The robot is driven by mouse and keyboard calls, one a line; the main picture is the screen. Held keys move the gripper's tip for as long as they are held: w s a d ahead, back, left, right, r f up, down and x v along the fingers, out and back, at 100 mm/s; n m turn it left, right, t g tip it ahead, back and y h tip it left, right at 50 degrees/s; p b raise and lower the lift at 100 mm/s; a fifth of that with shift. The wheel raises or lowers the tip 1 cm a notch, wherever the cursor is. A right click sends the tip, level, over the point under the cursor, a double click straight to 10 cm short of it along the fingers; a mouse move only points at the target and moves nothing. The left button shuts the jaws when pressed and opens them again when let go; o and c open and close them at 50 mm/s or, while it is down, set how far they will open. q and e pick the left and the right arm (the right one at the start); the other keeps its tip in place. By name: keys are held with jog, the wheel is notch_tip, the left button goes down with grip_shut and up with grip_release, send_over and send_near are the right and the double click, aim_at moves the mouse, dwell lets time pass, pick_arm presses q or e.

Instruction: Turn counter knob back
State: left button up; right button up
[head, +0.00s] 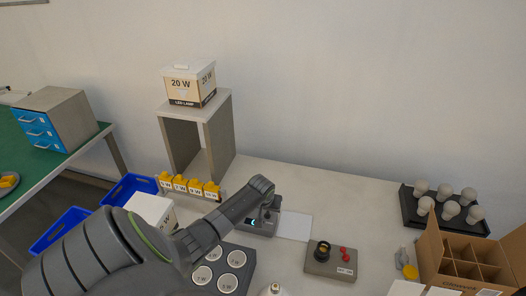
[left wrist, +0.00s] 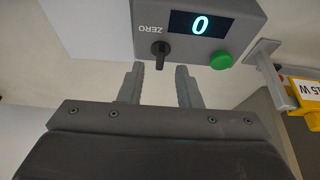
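The counter (left wrist: 215,12) is a grey box with a lit display (left wrist: 200,24) reading 0, a green button (left wrist: 220,61) and a small black knob (left wrist: 160,52) beside the word ZERO. In the head view the counter (head: 258,228) stands on the white table, partly covered by my left arm. My left gripper (left wrist: 160,75) is open, its two fingers apart and pointing at the knob. The knob lies just beyond the fingertips, between their lines, with nothing held. My right gripper is in neither view.
A white sheet (head: 295,226) lies right of the counter. Yellow wattage-labelled bins (head: 195,187) are to the left. A bulb tray (head: 409,207) and a divided carton (head: 440,262) stand at the right.

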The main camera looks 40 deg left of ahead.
pick_arm(q)
jog(key=b+v, duration=0.1)
jog(key=v, duration=1.3)
jog(key=shift+r, duration=0.2)
jog(key=shift+d, duration=0.1)
